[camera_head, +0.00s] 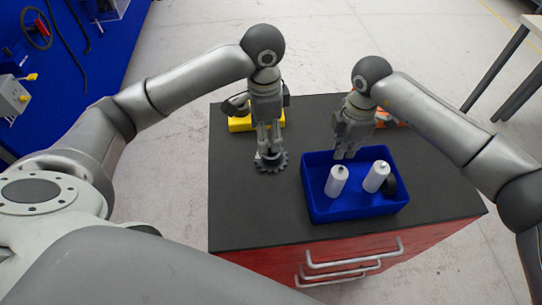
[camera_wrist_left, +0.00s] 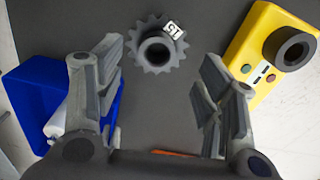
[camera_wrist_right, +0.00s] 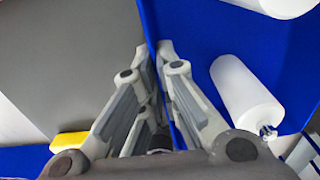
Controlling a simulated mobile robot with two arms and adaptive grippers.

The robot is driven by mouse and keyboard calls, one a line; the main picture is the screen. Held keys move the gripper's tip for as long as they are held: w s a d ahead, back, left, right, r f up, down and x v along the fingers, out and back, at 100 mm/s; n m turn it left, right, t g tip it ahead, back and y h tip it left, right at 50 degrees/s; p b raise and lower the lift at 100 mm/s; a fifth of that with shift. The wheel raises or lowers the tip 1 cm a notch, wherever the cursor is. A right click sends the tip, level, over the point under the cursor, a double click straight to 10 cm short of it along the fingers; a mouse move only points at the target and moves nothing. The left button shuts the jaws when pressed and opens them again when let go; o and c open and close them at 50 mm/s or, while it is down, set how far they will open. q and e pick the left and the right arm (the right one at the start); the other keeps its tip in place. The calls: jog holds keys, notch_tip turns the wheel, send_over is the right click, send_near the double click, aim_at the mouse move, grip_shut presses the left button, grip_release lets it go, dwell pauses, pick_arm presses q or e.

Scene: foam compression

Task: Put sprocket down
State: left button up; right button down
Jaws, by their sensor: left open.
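The grey toothed sprocket (camera_head: 270,164) lies flat on the dark tabletop, left of the blue bin (camera_head: 345,214). In the left wrist view the sprocket (camera_wrist_left: 142,54) shows its raised hub and a white label reading 15. My left gripper (camera_head: 268,148) points down over the sprocket; its fingers are spread wide, with nothing held between them. My right gripper (camera_head: 345,152) is at the bin's far rim. In the right wrist view its fingertips (camera_wrist_right: 154,52) are close together on either side of the blue wall, shut on it.
A yellow device (camera_head: 240,124) lies behind my left gripper, and an orange object (camera_head: 384,117) behind the right. The tabletop's front left (camera_head: 245,215) is clear.

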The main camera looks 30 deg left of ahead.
aim_at(269, 152)
pick_arm(q)
jog(key=f, duration=0.8)
jog(key=shift+w+d+f, duration=0.15)
jog(key=shift+d+f, duration=0.05)
jog(key=shift+d, duration=0.15)
jog(key=c, duration=1.4)
grip_shut()
jog(key=shift+r, duration=0.15)
